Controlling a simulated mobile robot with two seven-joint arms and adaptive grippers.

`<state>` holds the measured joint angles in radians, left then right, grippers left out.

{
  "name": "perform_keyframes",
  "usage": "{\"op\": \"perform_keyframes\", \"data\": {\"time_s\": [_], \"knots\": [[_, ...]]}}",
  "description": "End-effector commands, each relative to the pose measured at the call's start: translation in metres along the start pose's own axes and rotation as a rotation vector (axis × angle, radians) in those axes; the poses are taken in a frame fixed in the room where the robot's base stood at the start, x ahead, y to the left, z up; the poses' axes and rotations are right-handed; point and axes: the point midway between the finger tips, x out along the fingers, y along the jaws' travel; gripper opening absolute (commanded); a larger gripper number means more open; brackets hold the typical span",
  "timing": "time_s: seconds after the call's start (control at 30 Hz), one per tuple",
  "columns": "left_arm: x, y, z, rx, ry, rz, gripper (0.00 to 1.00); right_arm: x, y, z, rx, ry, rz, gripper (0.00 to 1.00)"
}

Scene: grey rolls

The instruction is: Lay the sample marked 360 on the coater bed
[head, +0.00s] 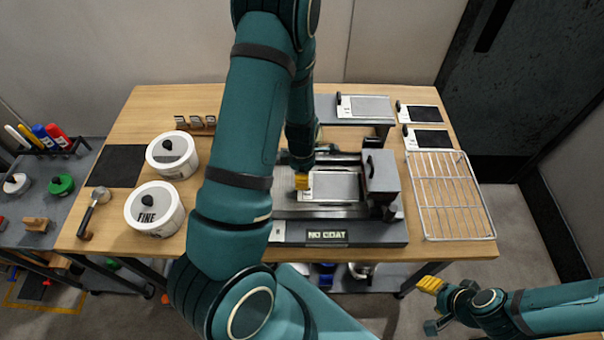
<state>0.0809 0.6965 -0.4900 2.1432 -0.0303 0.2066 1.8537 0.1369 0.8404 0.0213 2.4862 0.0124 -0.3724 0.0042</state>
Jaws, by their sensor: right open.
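The coater (375,232) stands mid-table with a "NO COAT" label on its front. A pale grey panel (335,187) lies on its bed. My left gripper (302,181) is at this panel's left end. One yellow fingertip shows there; its opening and any grip are hidden. Another pale panel (370,105) lies on a grey stand behind the coater. Two dark panels, one farther (422,113) and one nearer (431,139), lie at the back right. I cannot read 360 on any panel. My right gripper (433,306) is open and empty, off the table's front right.
A wire rack (447,195) lies on the table's right side. Two white pots, one rear (163,158) and one marked FINE (148,220), stand at the left by a black mat (112,165) and a handled tool (93,212). My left arm hides much of the middle.

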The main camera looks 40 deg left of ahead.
Motion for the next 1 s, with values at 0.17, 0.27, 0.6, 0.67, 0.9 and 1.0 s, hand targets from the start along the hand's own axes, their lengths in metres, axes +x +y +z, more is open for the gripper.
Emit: {"op": "perform_keyframes", "data": {"time_s": [0.17,0.27,0.6,0.67,0.9,1.0], "knots": [[0.001,0.000,0.000,0.000,0.000,0.001,0.77,0.001,0.000,0.000,0.000,0.000,0.000,0.47],[0.001,0.001,0.000,-0.001,-0.001,0.003,0.77,0.001,0.000,0.000,0.000,0.000,0.000,0.47],[-0.016,0.003,0.001,-0.001,-0.003,0.009,0.77,0.000,0.000,0.000,0.000,0.000,0.000,0.47],[-0.026,0.003,0.002,-0.001,-0.005,0.011,0.77,0.000,0.000,0.000,0.000,0.000,0.000,0.47],[-0.075,0.001,0.002,0.002,-0.004,0.007,0.77,0.000,0.000,0.000,0.000,0.000,0.000,0.47],[-0.091,0.000,0.002,0.002,-0.003,0.005,0.77,0.000,0.000,0.000,0.000,0.000,0.000,0.47]]}}
